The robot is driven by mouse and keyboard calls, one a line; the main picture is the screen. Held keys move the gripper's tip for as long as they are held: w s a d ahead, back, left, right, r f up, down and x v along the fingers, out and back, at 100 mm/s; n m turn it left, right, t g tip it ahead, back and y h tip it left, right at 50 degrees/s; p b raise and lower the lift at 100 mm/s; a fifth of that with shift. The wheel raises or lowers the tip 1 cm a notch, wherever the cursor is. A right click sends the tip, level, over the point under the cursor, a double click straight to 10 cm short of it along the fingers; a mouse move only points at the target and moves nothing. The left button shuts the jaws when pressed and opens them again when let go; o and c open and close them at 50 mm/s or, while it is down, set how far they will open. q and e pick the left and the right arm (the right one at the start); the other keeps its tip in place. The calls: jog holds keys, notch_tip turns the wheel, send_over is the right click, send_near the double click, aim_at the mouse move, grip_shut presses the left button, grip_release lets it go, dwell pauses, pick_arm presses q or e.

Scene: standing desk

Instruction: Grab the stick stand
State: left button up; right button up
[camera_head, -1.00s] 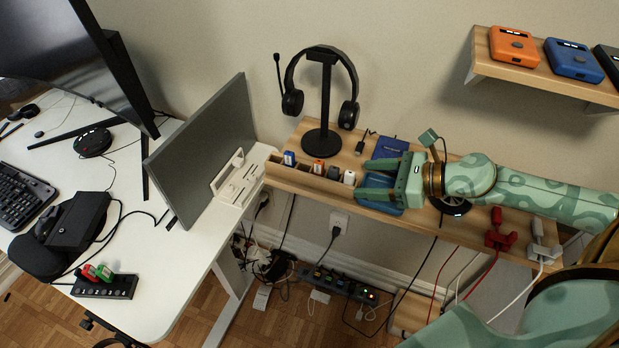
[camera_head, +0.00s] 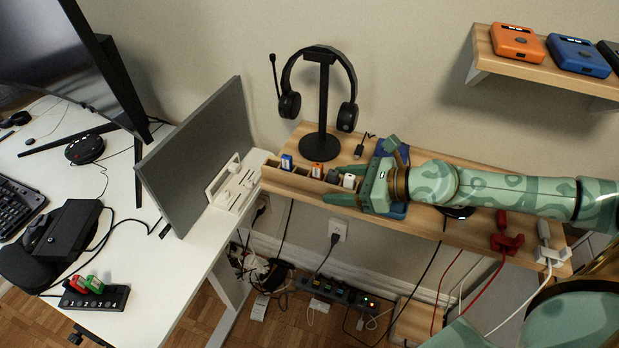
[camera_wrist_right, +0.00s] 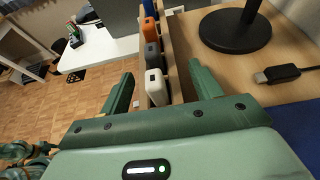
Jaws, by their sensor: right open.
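The stick stand is a long narrow wooden rack (camera_head: 296,182) at the left front edge of the wooden shelf. It holds a blue stick (camera_head: 287,162), an orange stick (camera_head: 317,170), a dark grey stick (camera_head: 333,177) and a white stick (camera_head: 349,181). My right gripper (camera_head: 340,184) is open at the rack's right end. In the right wrist view the open fingers (camera_wrist_right: 161,75) lie on either side of the rack's near end, with the white stick (camera_wrist_right: 156,88) between them. Contact cannot be told. My left gripper is not in view.
A black headset stand (camera_head: 320,146) and a cable plug (camera_head: 359,150) are behind the rack. A blue notebook (camera_head: 400,150) lies partly under my gripper. The white desk (camera_head: 190,270) with a grey panel (camera_head: 200,150) is at the left. Cables hang below the shelf.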

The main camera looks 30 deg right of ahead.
jog(key=c, duration=1.2)
jog(key=shift+r, duration=0.15)
